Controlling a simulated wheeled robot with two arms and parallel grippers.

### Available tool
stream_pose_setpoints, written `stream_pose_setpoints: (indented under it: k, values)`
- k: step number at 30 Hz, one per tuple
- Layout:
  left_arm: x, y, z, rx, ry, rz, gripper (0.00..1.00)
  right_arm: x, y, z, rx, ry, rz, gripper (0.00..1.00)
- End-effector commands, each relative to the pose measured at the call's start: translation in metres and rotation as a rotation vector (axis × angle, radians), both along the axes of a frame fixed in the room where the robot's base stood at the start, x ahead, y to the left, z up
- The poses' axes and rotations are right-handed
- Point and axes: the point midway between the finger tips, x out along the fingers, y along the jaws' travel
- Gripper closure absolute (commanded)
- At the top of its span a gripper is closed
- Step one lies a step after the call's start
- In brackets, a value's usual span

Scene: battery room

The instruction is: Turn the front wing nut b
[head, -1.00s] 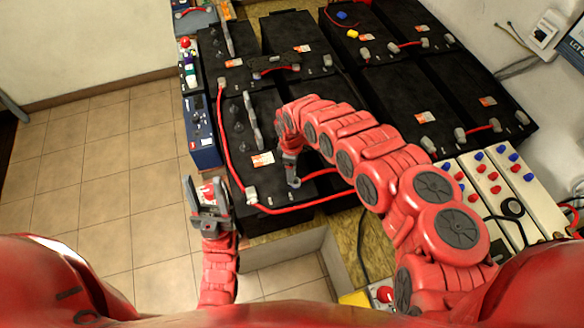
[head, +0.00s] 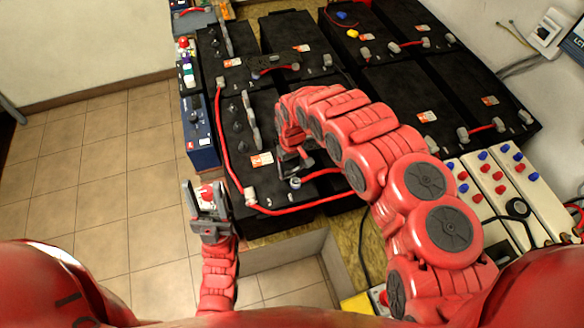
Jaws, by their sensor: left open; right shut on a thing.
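The front-left black battery (head: 267,118) lies below my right arm, with a red cable along its left and front edges. My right gripper (head: 296,176) reaches down over the front part of this battery. It is shut at the small grey terminal with the front wing nut (head: 295,184), whose shape is mostly hidden by the fingers and too small to read. My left gripper (head: 207,200) is open and empty, left of the battery, above the tiled floor.
More black batteries (head: 385,95) stand behind and to the right. A blue box (head: 200,135) is left of the front battery. White strips with red and blue knobs (head: 500,180) lie at right. Open floor (head: 95,170) is at left.

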Motion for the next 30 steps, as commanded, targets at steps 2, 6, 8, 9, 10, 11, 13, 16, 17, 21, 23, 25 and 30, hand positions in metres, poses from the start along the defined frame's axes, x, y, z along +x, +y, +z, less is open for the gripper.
stream_pose_setpoints:
  k: [2, 6, 8, 9, 10, 11, 13, 16, 17, 21, 23, 25, 30]
  values:
    - [0.0000, 0.0000, -0.0047, 0.000, 0.000, 0.000, 0.50, 0.0011, 0.0001, -0.0014, 0.000, -0.003, -0.045, 0.81]
    - [0.0000, 0.0000, -0.0082, 0.000, 0.000, 0.000, 0.50, 0.0012, 0.0002, -0.0011, 0.002, -0.004, -0.112, 0.81]
    - [0.0000, 0.0000, -0.0092, 0.000, 0.000, 0.000, 0.50, 0.0012, 0.0003, -0.0009, 0.002, -0.004, -0.133, 0.81]
    - [0.0000, 0.0000, -0.0098, 0.000, 0.000, 0.000, 0.50, 0.0012, 0.0003, -0.0007, 0.002, -0.004, -0.144, 0.81]
    - [0.0000, 0.0000, -0.0102, 0.000, 0.000, 0.000, 0.50, 0.0012, 0.0003, -0.0006, 0.002, -0.003, -0.152, 0.81]
    - [0.0000, 0.0000, -0.0105, 0.000, 0.000, 0.000, 0.50, 0.0012, 0.0002, -0.0005, 0.002, -0.004, -0.159, 0.81]
    - [0.0000, 0.0000, -0.0109, 0.000, 0.000, 0.000, 0.50, 0.0012, 0.0001, -0.0003, 0.002, -0.004, -0.171, 0.81]
    - [0.0000, 0.0000, -0.0112, 0.000, 0.000, 0.000, 0.50, 0.0013, -0.0001, 0.0001, 0.002, -0.004, -0.180, 0.81]
    - [0.0000, 0.0000, -0.0113, 0.000, 0.000, 0.000, 0.50, 0.0013, -0.0002, 0.0001, 0.002, -0.004, -0.182, 0.81]
    - [0.0000, 0.0000, -0.0112, 0.000, 0.000, 0.000, 0.50, 0.0013, -0.0002, 0.0003, 0.002, -0.003, -0.185, 0.81]
    - [0.0000, 0.0000, -0.0112, 0.000, 0.000, 0.000, 0.50, 0.0013, -0.0002, 0.0003, 0.002, -0.002, -0.185, 0.81]
    - [0.0001, -0.0001, -0.0111, 0.000, 0.000, 0.000, 0.50, 0.0013, -0.0003, 0.0004, 0.002, -0.003, -0.185, 0.81]
    - [0.0000, 0.0000, -0.0111, 0.000, 0.000, 0.000, 0.50, 0.0013, -0.0003, 0.0004, 0.002, -0.002, -0.185, 0.13]
